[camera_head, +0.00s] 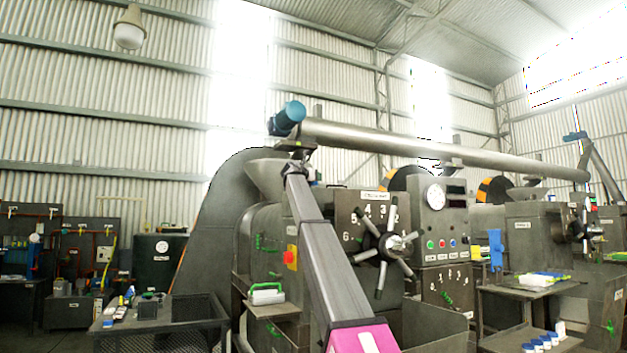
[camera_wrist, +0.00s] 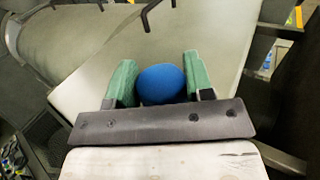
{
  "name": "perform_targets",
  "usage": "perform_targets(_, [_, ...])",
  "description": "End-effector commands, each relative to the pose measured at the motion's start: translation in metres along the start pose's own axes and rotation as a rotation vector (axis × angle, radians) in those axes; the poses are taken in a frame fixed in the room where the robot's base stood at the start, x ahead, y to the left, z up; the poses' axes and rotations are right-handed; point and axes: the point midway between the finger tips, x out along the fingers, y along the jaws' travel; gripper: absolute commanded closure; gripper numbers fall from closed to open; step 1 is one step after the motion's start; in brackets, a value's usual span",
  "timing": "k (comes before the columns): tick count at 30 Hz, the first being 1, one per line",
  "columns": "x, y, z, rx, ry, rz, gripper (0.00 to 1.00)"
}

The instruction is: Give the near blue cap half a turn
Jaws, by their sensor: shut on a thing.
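In the wrist view, a round blue cap (camera_wrist: 161,85) sits between the two green-padded fingers of my gripper (camera_wrist: 161,84). My gripper is shut on it, with a finger on either side. The cap's rounded face shows, and its lower edge is hidden behind the dark gripper bar. What it is fixed to cannot be made out. A pale flat surface lies behind the cap. I cannot make out my gripper in the head view.
A grey machine with a spoked handwheel (camera_head: 389,243) fills the middle of the head view. A blue cylinder (camera_head: 290,115) ends the long overhead pipe (camera_head: 440,152). A bench (camera_head: 158,325) stands at lower left.

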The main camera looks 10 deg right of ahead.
Motion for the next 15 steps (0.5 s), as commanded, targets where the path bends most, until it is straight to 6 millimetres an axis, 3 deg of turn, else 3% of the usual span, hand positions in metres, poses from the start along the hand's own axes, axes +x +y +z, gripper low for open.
perform_targets(15, [0.0025,0.0032,0.0018,0.000,0.000,-0.495,0.76])
